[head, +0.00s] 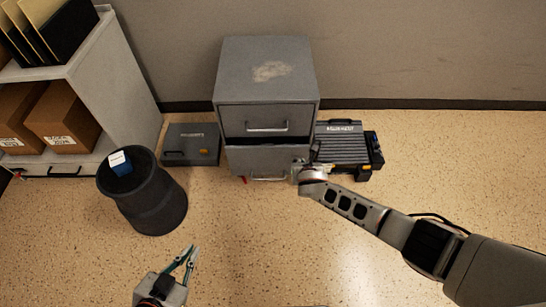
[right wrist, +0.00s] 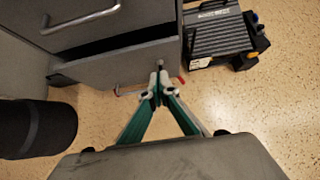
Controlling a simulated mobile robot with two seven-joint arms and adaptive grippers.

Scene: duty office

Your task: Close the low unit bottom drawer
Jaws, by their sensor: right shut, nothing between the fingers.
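The low unit (head: 267,78) is a grey two-drawer metal cabinet against the back wall. Its bottom drawer (head: 240,158) stands out a little, with a dark gap above its front. The drawer front also shows in the right wrist view (right wrist: 105,72), its handle partly hidden below. My right gripper (head: 303,170) is shut and empty at the right end of that front. Its fingertips (right wrist: 158,80) overlap the front in the right wrist view; I cannot tell if they touch. My left gripper (head: 192,250) is low over the floor, away from the unit, fingers pointing up the picture.
A flat grey case (head: 190,145) lies beside the unit on the left, and a black ribbed case (head: 343,145) on the right. A shelf (head: 115,75) with boxes stands far left. Floor in front is clear.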

